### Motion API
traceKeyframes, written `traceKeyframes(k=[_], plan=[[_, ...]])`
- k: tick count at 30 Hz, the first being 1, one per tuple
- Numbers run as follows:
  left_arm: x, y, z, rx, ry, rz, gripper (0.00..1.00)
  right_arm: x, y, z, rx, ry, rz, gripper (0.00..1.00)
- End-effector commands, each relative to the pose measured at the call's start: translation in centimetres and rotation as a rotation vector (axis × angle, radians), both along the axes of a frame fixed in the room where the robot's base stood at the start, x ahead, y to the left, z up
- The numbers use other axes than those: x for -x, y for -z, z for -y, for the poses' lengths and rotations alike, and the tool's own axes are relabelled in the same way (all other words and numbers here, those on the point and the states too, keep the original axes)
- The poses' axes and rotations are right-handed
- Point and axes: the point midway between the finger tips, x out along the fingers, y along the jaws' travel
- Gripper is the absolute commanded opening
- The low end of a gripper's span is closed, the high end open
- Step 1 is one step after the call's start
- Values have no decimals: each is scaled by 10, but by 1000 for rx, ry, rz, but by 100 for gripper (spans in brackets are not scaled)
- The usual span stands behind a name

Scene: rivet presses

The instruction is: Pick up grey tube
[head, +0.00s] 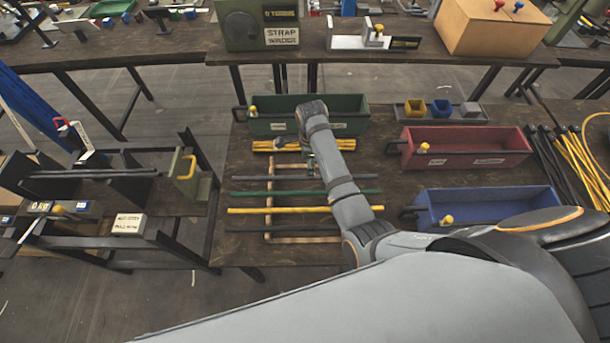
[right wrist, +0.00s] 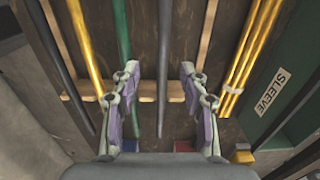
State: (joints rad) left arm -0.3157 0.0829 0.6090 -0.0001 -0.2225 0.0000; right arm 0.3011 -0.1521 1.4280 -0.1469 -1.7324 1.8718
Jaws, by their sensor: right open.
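A grey tube (head: 250,178) lies across the wooden rack rails on the bench in the head view, between the yellow bundle and the green tube. In the right wrist view the grey tube (right wrist: 164,50) runs lengthwise between the two fingers. My right gripper (right wrist: 159,80) is open and empty, with one finger on each side of the tube's line. In the head view my right gripper (head: 311,162) is over the rack, partly hidden by its own arm, which also covers part of the tubes. My left gripper is not in view.
A green tube (head: 280,193), a yellow tube (head: 270,210) and a darker tube (head: 285,228) lie parallel nearby. A yellow bundle (head: 270,145) lies before the green bin (head: 350,115). Red (head: 480,145) and blue (head: 500,203) bins stand right.

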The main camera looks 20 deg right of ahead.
Motion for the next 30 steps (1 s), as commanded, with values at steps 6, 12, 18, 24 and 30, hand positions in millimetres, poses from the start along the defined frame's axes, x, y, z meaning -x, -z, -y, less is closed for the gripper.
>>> traceKeyframes(k=[6, 12, 18, 24, 30], plan=[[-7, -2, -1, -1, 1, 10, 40, 0, 14, 0, 0, 1, 2, 44], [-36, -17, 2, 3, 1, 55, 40, 2, 36, -1, 1, 1, -3, 44], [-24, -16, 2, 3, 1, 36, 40, 0, 63, -1, 2, 1, 2, 44], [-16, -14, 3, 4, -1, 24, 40, 1, 65, -1, 1, 1, 2, 44], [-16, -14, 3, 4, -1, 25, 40, 1, 65, -1, 1, 1, 2, 20]])
